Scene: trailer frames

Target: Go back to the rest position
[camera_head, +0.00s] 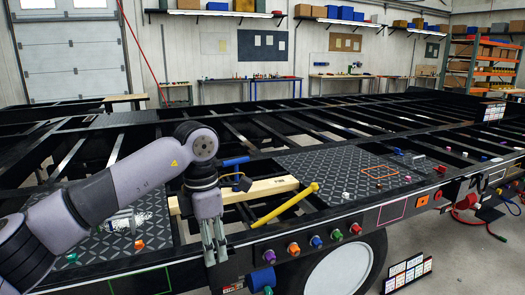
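My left arm comes in from the left, and my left gripper (214,250) points down at the near side edge of the black trailer frame (435,185). Its fingers look close together, but I cannot tell whether they are open or shut. I see nothing clearly held between them. A wooden beam (270,186) lies behind the gripper, partly hidden by it. A yellow bar-shaped tool (285,205) lies slanted just right of the gripper, apart from it. My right gripper is not in view.
Coloured knobs, including an orange one (294,249), line the near rail above a wheel (338,272). Small parts lie on the tread plate (330,165). A card stand (407,272) is on the floor at lower right. Workbenches (270,82) stand along the back wall.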

